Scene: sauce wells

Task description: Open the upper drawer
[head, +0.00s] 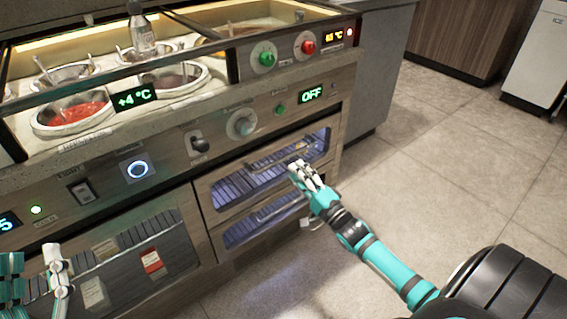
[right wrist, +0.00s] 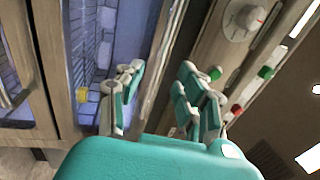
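The upper drawer (head: 232,187) is in the cabinet front below the knob panel, with a glazed front and a bar handle (head: 268,160); it looks shut. My right gripper (head: 299,170) is at the right part of this drawer's front and hides part of it. In the right wrist view my right gripper (right wrist: 160,88) has its fingers apart, and a long bar (right wrist: 163,62) runs between them; I cannot tell if they touch it. The lower drawer (head: 245,232) sits just below. My left gripper (head: 58,268) is at the lower left, before the cabinet; its opening is unclear.
The counter above holds sauce wells (head: 72,115) and a bottle (head: 142,35). Knobs and switches, including a large dial (head: 241,123), are on the panel above the drawers. A glazed door (head: 125,268) is left of them. The tiled floor (head: 450,150) to the right is clear.

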